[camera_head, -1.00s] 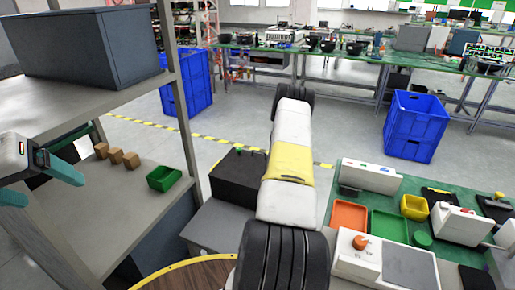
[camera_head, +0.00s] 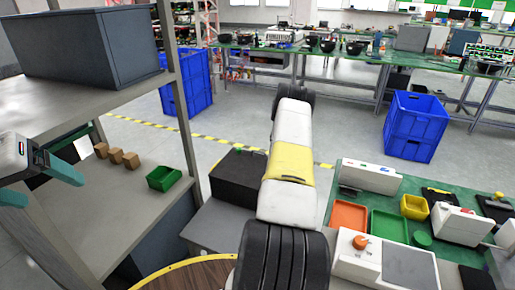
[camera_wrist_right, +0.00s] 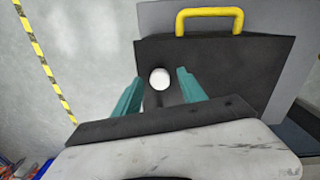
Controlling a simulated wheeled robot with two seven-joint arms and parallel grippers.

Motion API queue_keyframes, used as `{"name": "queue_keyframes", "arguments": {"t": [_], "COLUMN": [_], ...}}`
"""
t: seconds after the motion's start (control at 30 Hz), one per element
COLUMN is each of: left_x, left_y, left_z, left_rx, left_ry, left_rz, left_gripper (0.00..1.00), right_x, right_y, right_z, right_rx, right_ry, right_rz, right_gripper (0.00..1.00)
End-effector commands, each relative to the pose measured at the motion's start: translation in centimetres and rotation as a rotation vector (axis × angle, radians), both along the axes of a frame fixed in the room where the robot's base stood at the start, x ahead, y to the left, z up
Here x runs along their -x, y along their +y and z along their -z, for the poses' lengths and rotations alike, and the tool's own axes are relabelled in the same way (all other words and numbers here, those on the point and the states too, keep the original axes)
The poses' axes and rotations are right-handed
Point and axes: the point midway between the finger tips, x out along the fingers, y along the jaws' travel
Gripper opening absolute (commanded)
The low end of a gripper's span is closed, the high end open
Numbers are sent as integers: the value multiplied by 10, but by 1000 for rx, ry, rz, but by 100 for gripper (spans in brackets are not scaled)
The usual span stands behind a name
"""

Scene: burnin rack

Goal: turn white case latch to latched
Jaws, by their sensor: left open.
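A dark case (camera_head: 238,178) stands on a grey surface beside my right arm in the head view. It also shows in the right wrist view (camera_wrist_right: 225,72), with a yellow handle (camera_wrist_right: 209,14). A round white knob (camera_wrist_right: 160,78), which looks like the latch, shows on the case's dark face. My right gripper (camera_wrist_right: 160,84) has its two teal fingers apart, with the knob between them in the picture; I cannot tell whether they touch it. My right fingers are hidden in the head view. My left gripper (camera_head: 42,178) is open and empty at the left edge.
A grey shelf rack (camera_head: 140,215) on the left holds a green bin (camera_head: 164,178) and small brown boxes (camera_head: 116,155). A green-topped bench (camera_head: 390,195) with trays and devices stands at the right. Blue crates (camera_head: 416,127) stand on the open floor behind.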

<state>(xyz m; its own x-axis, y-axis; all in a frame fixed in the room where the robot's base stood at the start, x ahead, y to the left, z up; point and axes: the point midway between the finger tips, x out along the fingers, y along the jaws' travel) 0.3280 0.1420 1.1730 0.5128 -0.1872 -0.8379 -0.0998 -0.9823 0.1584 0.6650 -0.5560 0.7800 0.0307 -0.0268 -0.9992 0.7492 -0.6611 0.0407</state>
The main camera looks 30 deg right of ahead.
Motion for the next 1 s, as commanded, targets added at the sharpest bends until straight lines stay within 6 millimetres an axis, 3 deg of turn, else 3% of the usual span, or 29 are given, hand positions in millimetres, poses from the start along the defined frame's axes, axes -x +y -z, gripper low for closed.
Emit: {"name": "queue_keyframes", "arguments": {"t": [0.17, 0.6, 1.0], "left_x": [0, 0, 0], "left_y": [0, 0, 0], "left_z": [0, 0, 0], "left_rx": [0, 0, 0], "left_ry": [0, 0, 0], "left_rz": [0, 0, 0], "left_gripper": [81, 81, 81], "right_x": [0, 2, 2], "right_y": [0, 2, 2], "right_z": [-8, -72, -78], "right_rx": [1, 0, -1], "right_ry": [-1, 0, 1], "right_rz": [0, 0, 0], "right_gripper": [49, 49, 49]}}
